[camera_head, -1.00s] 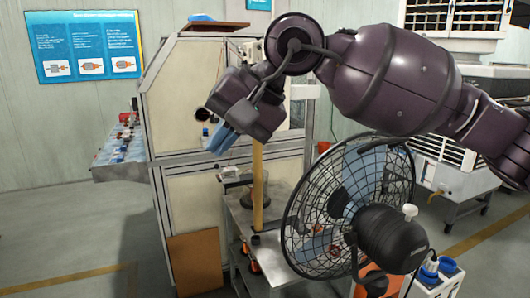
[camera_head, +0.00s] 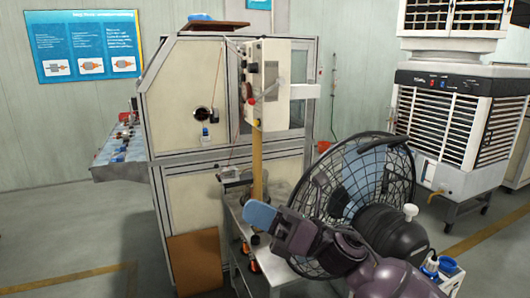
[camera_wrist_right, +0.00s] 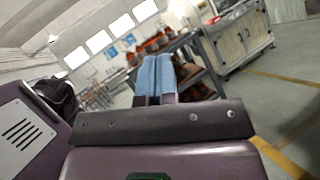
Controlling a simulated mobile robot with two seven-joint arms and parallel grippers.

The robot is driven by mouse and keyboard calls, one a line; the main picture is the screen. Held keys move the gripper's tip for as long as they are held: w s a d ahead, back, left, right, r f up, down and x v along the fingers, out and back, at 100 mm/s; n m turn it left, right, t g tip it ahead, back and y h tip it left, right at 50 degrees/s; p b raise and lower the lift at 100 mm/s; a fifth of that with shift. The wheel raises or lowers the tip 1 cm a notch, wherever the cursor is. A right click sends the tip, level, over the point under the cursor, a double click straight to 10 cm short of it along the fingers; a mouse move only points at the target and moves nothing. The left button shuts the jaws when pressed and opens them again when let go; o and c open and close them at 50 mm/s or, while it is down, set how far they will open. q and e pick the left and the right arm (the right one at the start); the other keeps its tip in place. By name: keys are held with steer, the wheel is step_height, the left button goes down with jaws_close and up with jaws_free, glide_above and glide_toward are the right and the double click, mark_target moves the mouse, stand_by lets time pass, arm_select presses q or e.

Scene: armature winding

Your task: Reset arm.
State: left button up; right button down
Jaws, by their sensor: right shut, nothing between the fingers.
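My right gripper (camera_head: 260,215) is low in the head view, in front of the fan and beside the wooden post. Its blue fingers are together and empty. In the right wrist view the blue fingers (camera_wrist_right: 157,75) lie side by side, with a shelf rack behind them. My right arm comes in from the bottom right and covers the lower part of the fan. My left gripper is not in view.
A black caged fan (camera_head: 350,170) stands right of centre, close to my arm. Behind is a cream machine cabinet (camera_head: 190,90) with a control box (camera_head: 270,85). A small metal table (camera_head: 285,190) stands before it. An air cooler (camera_head: 440,115) is at right. The floor at left is clear.

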steer(key=d+f+m+t+h, duration=0.85)
steer(key=f+m, duration=0.35)
steer(key=m, duration=0.5)
steer(key=d+f+m+t+h, duration=0.75)
steer(key=d+f+m, duration=0.35)
steer(key=m, duration=0.5)
steer(key=s+d+f+m+g+h, duration=0.3)
steer(key=s+f+m, duration=0.3)
steer(key=s+f, duration=0.3)
steer(key=s+d+f+m+g+h, duration=0.4)
steer(key=s+d+f+m, duration=0.2)
steer(key=s+f, duration=0.3)
steer(key=shift+d+f+m, duration=0.3)
steer(key=shift+f+m, duration=0.5)
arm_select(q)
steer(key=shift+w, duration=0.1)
